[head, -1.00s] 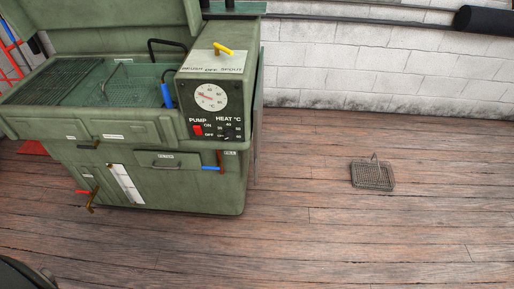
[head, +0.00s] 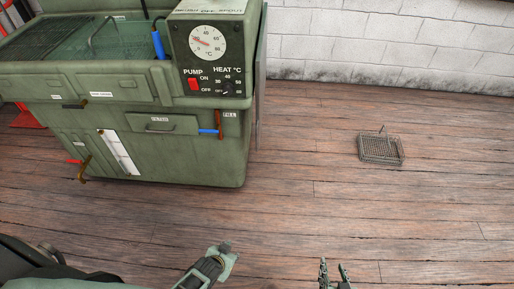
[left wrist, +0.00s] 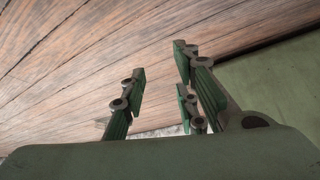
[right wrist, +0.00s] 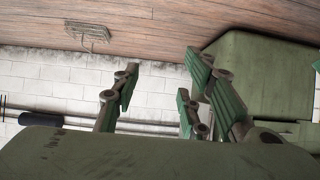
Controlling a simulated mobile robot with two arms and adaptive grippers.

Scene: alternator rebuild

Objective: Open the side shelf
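The green parts-washer cabinet (head: 130,150) stands at the left of the head view. A thin grey-green panel (head: 261,85), which looks like the side shelf, hangs upright and folded flat along the cabinet's right side, seen nearly edge-on. My left gripper (head: 224,258) is low in the head view, in front of the cabinet and apart from it; the left wrist view shows its fingers (left wrist: 160,78) spread and empty. My right gripper (head: 334,273) is at the bottom edge, right of the left one, over the floor; the right wrist view shows its fingers (right wrist: 160,80) apart and empty.
A wire basket (head: 381,150) lies on the wooden floor to the right of the cabinet. A white block wall (head: 400,50) runs behind. The cabinet front has a drawer (head: 160,123), valves and a control panel (head: 212,55). Floor right of the cabinet is otherwise clear.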

